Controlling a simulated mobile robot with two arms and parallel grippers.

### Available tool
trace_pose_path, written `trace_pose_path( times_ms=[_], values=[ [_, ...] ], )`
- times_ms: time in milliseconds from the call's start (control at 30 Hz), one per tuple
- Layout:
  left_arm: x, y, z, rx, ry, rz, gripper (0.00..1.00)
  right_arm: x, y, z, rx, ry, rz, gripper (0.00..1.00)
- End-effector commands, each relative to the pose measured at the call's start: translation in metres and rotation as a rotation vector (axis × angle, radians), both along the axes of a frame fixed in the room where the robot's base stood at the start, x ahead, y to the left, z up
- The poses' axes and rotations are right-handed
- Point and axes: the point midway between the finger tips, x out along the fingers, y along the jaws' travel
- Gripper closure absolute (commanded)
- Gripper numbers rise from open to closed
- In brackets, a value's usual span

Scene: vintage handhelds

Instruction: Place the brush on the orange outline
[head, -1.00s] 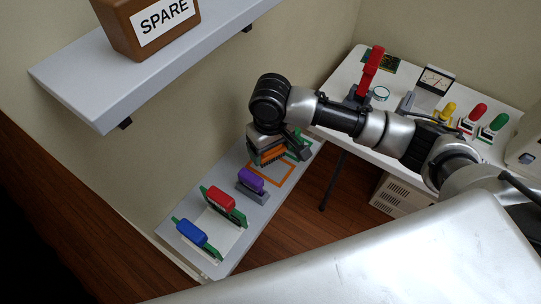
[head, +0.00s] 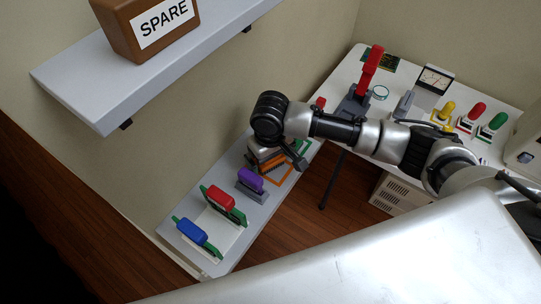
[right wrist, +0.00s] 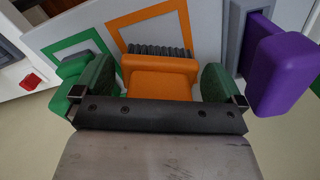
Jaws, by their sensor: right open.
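The orange brush (right wrist: 160,80), with dark bristles (right wrist: 158,51), is between the fingers of my right gripper (right wrist: 158,85) in the right wrist view. The gripper is open, with a finger on each side of the brush. The orange outline (right wrist: 183,10) shows beyond the bristles, and the brush hides its near part. I cannot tell whether the brush touches the surface. In the head view, the brush (head: 271,162) shows below my right gripper (head: 278,152), with the outline (head: 284,178) at its lower right. My left gripper is not in view.
A purple handle (right wrist: 282,72) stands close right of the right finger; a green object (right wrist: 70,85) is close left. A green outline (right wrist: 60,46) is beside the orange one. Red (head: 221,197) and blue (head: 191,231) handles stand farther along the bench. A shelf (head: 85,90) overhangs it.

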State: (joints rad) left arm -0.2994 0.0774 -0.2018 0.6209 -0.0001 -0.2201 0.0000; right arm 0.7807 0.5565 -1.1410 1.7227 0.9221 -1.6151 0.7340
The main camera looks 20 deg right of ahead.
Motion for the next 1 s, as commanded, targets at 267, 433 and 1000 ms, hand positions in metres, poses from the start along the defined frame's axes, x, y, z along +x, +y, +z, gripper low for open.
trace_pose_path(
  times_ms=[267, 433, 1000],
  values=[
    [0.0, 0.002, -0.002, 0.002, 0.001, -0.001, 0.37, 0.001, 0.0, 0.021, 0.001, -0.004, 0.001, 0.0],
    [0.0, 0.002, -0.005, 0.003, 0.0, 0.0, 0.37, 0.001, 0.0, 0.058, 0.002, -0.005, 0.001, 0.0],
    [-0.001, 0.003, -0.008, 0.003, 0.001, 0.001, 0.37, 0.0, 0.0, 0.123, 0.0, 0.0, -0.001, 0.0]
  ],
)
